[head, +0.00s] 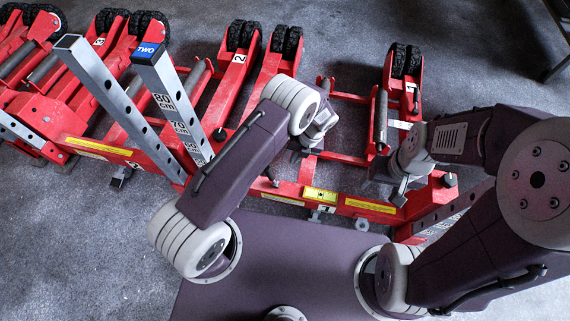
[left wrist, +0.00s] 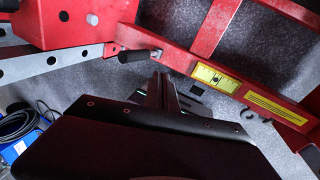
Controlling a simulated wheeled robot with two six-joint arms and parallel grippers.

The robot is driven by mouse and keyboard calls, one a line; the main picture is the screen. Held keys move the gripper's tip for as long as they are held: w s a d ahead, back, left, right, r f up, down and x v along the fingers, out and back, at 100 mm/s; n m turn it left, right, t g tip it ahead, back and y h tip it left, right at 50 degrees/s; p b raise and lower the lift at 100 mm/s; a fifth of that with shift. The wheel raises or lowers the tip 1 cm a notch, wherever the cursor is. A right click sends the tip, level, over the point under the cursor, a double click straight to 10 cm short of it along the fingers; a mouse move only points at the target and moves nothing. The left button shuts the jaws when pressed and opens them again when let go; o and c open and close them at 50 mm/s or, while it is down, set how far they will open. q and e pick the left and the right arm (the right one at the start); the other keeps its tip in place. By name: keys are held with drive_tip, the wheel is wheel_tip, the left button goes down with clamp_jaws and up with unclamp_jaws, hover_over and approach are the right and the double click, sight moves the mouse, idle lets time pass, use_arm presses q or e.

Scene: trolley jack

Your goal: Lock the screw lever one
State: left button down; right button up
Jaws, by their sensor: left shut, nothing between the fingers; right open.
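The trolley jack marked 1 is red, with a front beam (head: 345,203) carrying a yellow label (head: 320,195). In the left wrist view, a black-handled lever (left wrist: 136,56) with a metal pin end sticks out beside the red beam (left wrist: 180,58). I cannot tell for sure whether this is screw lever one. My left gripper (left wrist: 163,82) is shut and empty, its tips just below and right of that handle, seemingly apart from it. In the head view, my left gripper (head: 303,150) is over the jack, partly hidden by its wrist. My right gripper (head: 398,192) is open near the beam's right end.
More red jacks, one marked 2 (head: 239,58), stand to the left. A metal post marked TWO (head: 165,95) rises beside my left arm. A perforated bar (left wrist: 40,64) lies left in the left wrist view. Grey floor is open behind.

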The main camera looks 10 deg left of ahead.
use_arm(q)
drive_tip(key=s+a+f+b, duration=0.1)
drive_tip(key=a+f+b, duration=0.3)
drive_tip(key=f, duration=0.5)
drive_tip(key=shift+a+f, duration=0.15)
drive_tip(key=shift+a, duration=1)
drive_tip(key=shift+s+a, duration=0.1)
drive_tip(key=shift+a, duration=0.05)
drive_tip(key=a+f, duration=0.2)
drive_tip(key=a, duration=0.2)
drive_tip(key=a+f, duration=0.2)
drive_tip(key=a, duration=0.2)
drive_tip(key=a+f, duration=0.2)
drive_tip(key=a, duration=0.2)
drive_tip(key=shift+w+f, duration=0.1)
drive_tip(key=shift+w, duration=0.1)
drive_tip(key=shift+b+x, duration=0.7)
drive_tip(key=shift+x, duration=0.05)
drive_tip(key=shift+a+f+b, duration=0.15)
drive_tip(key=shift+a+b, duration=0.1)
drive_tip(key=shift+b, duration=0.05)
